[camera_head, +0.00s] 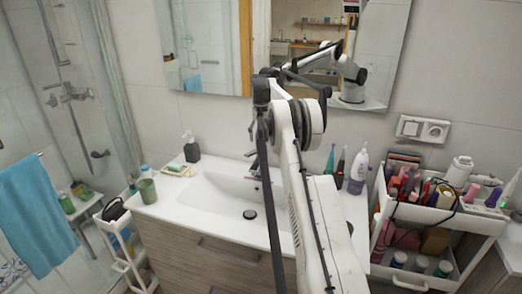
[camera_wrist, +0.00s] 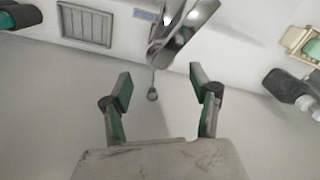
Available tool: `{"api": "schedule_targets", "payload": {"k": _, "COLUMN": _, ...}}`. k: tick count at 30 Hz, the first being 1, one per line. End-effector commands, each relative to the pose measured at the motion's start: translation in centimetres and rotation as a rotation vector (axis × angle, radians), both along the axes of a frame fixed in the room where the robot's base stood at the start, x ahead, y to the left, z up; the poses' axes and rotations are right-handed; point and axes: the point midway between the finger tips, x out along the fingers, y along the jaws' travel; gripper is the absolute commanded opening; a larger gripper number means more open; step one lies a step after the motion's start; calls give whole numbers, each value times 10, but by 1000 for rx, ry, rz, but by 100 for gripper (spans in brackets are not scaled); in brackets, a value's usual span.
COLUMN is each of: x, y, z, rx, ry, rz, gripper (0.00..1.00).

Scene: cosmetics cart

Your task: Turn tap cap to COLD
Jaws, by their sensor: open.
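The chrome tap (camera_wrist: 180,30) shows at the top of the wrist view, beyond the fingertips and slightly right of the middle. In the head view, part of the tap (camera_head: 254,165) shows at the back of the white sink, beside my arm, which covers the rest. My gripper (camera_wrist: 160,82) is open and empty, its two green-padded fingers spread wide. The tap lies ahead of them, and no contact shows. In the head view my arm hides the gripper. I cannot read which way the tap cap is turned.
The white sink (camera_head: 215,197) has a dark drain. A soap dispenser (camera_head: 191,147) and a soap dish (camera_head: 176,170) stand left of the tap. Bottles (camera_head: 358,172) stand right of my arm. A white cart (camera_head: 440,215) full of cosmetics is at right. A mirror hangs behind.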

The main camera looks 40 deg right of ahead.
Motion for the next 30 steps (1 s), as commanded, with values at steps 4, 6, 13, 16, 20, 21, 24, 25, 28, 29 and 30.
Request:
{"api": "schedule_targets", "payload": {"k": 4, "x": 0, "y": 0, "z": -27, "rx": 0, "ry": 0, "rz": 0, "gripper": 57}}
{"api": "schedule_targets", "payload": {"k": 6, "x": 0, "y": 0, "z": -39, "rx": 0, "ry": 0, "rz": 0, "gripper": 57}}
{"api": "schedule_targets", "payload": {"k": 13, "x": 0, "y": 0, "z": -65, "rx": 0, "ry": 0, "rz": 0, "gripper": 57}}
{"api": "schedule_targets", "payload": {"k": 16, "x": 0, "y": 0, "z": -71, "rx": 0, "ry": 0, "rz": 0, "gripper": 57}}
{"api": "schedule_targets", "payload": {"k": 20, "x": 0, "y": 0, "z": -73, "rx": 0, "ry": 0, "rz": 0, "gripper": 57}}
{"api": "schedule_targets", "payload": {"k": 21, "x": 0, "y": 0, "z": -73, "rx": 0, "ry": 0, "rz": 0, "gripper": 57}}
{"api": "schedule_targets", "payload": {"k": 24, "x": 0, "y": 0, "z": -73, "rx": 0, "ry": 0, "rz": 0, "gripper": 57}}
{"api": "schedule_targets", "payload": {"k": 25, "x": 0, "y": 0, "z": -73, "rx": 0, "ry": 0, "rz": 0, "gripper": 57}}
{"api": "schedule_targets", "payload": {"k": 28, "x": 0, "y": 0, "z": -73, "rx": 0, "ry": 0, "rz": 0, "gripper": 47}}
{"api": "schedule_targets", "payload": {"k": 29, "x": 0, "y": 0, "z": -73, "rx": 0, "ry": 0, "rz": 0, "gripper": 43}}
{"api": "schedule_targets", "payload": {"k": 30, "x": 0, "y": 0, "z": -73, "rx": 0, "ry": 0, "rz": 0, "gripper": 37}}
